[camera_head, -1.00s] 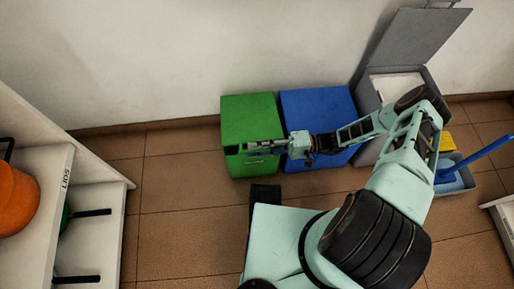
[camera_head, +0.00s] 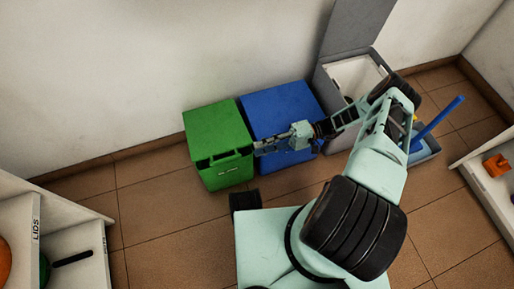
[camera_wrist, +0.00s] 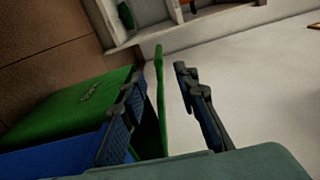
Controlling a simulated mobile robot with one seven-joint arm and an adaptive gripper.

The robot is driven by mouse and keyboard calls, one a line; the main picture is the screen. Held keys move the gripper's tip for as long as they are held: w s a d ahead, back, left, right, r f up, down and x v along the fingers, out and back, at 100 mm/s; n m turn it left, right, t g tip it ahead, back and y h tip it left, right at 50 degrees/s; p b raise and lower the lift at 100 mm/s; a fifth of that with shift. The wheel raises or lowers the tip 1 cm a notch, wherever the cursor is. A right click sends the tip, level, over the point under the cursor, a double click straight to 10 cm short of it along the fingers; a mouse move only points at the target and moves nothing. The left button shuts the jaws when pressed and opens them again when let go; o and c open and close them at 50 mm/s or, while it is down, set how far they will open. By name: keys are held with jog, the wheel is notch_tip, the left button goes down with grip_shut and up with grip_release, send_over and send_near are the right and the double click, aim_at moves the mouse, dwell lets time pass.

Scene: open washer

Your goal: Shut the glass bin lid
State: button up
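The green bin (camera_head: 228,172) stands against the wall, left of the blue bin. A word on its front, too small to read surely, shows in the wrist view (camera_wrist: 90,92). Its green lid (camera_head: 215,130) looks ajar, with a dark gap below its front edge. In the wrist view the lid (camera_wrist: 161,100) is a thin edge-on strip, apart from the bin's body. My gripper (camera_head: 256,148) is by the bin's front right corner, over the blue bin's front. Its fingers (camera_wrist: 158,80) are apart and empty. The strip appears between them in the picture; I cannot tell the depth.
The blue bin (camera_head: 283,108) is shut beside the green one. The grey bin (camera_head: 335,75) has its lid upright. A tray with a blue handle (camera_head: 437,117) stands to the right. White shelves (camera_head: 70,225) are at the left. The floor left of the green bin is clear.

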jog(key=shift+s+a+r+g+p, duration=0.2)
jog(key=shift+r+g+p, duration=0.1)
jog(key=c, duration=0.4)
jog(key=s+r+n+g+h+p, duration=0.1)
jog(key=s+a+r+n+g+h+p, duration=0.1)
jog(key=n+h+p, duration=0.1)
jog(key=s+a+r+n+g+h+p, duration=0.1)
jog(key=s+h+p, duration=0.1)
jog(key=shift+r+n, duration=0.3)
jog(key=shift+n, duration=0.1)
grip_shut()
notch_tip(320, 180, up, 12)
jog(key=r+n+t+h+p, duration=0.1)
jog(key=n+t+h+p, duration=0.4)
jog(key=n+h+p, duration=0.65)
send_over(225, 152)
jog(key=w+d, duration=0.2)
jog(key=d, duration=0.1)
jog(key=n+y, duration=0.2)
jog(key=n, duration=0.1)
jog(key=x, duration=0.4)
jog(key=b+x, duration=0.1)
jog(key=x, duration=0.4)
jog(key=d+b+x, duration=0.1)
jog(key=x, duration=0.4)
jog(key=shift+s+f, duration=0.2)
jog(key=shift+f, duration=0.05)
